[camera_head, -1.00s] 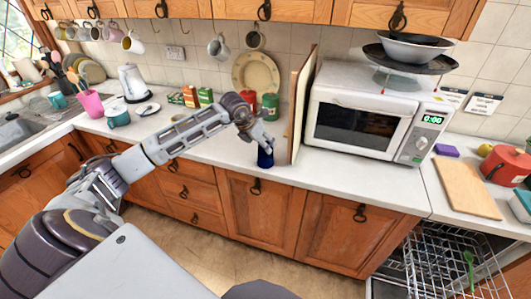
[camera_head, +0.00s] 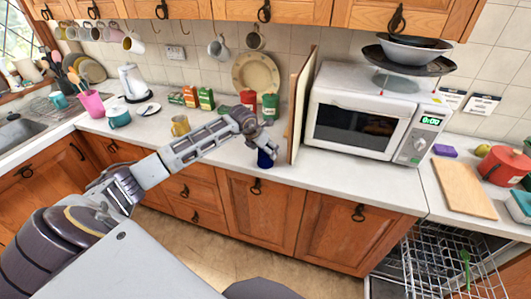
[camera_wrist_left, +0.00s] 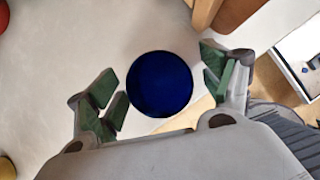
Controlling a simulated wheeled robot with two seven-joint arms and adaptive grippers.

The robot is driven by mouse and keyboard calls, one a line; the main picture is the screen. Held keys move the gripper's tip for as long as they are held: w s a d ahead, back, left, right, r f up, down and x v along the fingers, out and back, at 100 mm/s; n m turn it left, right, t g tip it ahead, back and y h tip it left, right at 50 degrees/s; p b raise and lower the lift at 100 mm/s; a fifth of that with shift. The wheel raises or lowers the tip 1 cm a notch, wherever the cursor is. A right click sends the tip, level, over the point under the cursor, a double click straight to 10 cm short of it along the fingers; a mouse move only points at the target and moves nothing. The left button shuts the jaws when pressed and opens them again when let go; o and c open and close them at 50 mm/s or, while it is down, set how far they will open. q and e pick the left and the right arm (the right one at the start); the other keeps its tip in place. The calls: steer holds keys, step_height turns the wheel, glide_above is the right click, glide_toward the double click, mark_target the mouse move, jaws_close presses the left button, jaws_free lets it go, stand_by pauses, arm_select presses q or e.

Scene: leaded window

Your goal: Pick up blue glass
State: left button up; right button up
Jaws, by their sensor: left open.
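The blue glass (camera_head: 265,159) stands on the white counter near its front edge, left of the upright wooden board. Its upper part is partly hidden by my left gripper (camera_head: 262,141) in the head view. In the left wrist view the blue glass (camera_wrist_left: 160,84) shows from above as a dark blue round shape. My left gripper (camera_wrist_left: 163,88) is open, with its green-padded fingers on either side of the glass and gaps visible between. I cannot tell whether the fingertips are down to the glass's height. My right gripper is not in view.
The upright wooden board (camera_head: 303,104) stands close on the right, beside the white microwave (camera_head: 363,112). Red (camera_head: 248,97) and green (camera_head: 270,105) canisters stand behind. A yellow mug (camera_head: 180,126) is left of the glass. The counter's front edge is close.

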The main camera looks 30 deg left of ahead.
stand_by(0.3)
arm_select(q)
steer(key=c, duration=1.4)
steer(key=shift+r, duration=0.15)
steer(key=shift+r+b, duration=0.95)
steer(key=shift+r, duration=3.95)
